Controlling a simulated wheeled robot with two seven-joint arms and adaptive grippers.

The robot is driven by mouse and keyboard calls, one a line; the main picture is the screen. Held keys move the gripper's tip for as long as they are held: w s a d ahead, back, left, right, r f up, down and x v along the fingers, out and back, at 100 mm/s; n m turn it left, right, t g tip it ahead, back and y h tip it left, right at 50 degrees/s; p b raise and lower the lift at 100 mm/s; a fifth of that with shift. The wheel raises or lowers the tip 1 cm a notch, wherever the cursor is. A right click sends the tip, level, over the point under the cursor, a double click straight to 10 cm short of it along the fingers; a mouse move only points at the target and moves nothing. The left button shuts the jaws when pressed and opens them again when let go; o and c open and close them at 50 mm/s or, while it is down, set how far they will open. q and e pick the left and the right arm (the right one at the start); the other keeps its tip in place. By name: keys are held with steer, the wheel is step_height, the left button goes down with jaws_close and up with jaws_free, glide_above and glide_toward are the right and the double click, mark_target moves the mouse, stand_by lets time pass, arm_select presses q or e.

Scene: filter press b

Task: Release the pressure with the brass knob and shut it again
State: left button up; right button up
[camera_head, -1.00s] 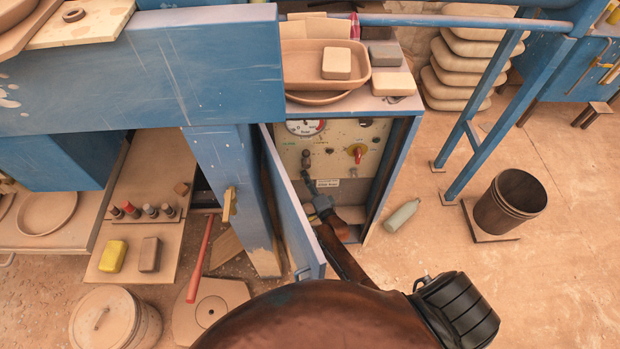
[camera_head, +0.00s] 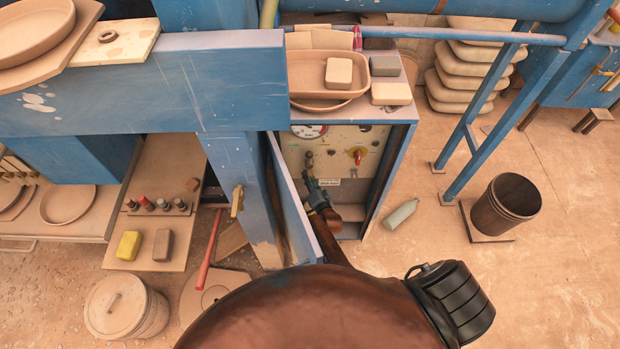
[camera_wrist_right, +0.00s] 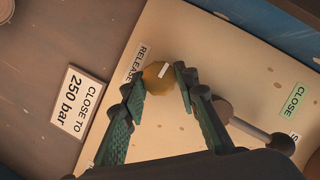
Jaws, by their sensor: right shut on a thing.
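The brass knob (camera_wrist_right: 157,78) sits on the cream control panel (camera_wrist_right: 215,60), by the RELEASE label (camera_wrist_right: 138,64). It has a pale line on its face. My right gripper (camera_wrist_right: 161,88) is shut on it, with one green-grey finger on each side. In the head view my right gripper (camera_head: 314,187) reaches into the open blue cabinet at the panel's lower left and hides the knob. The round pressure gauge (camera_head: 309,131) is at the panel's top; its reading is too small to tell. My left gripper is not in view.
A lever with a black ball (camera_wrist_right: 280,144) stands beside the knob. A red-handled switch (camera_head: 357,156) is further right on the panel. The open cabinet door (camera_head: 297,207) stands close left of my arm. A bottle (camera_head: 400,214) and a bucket (camera_head: 506,205) are on the floor at right.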

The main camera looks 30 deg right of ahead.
steer(key=o, duration=1.2)
steer(key=shift+c, duration=0.2)
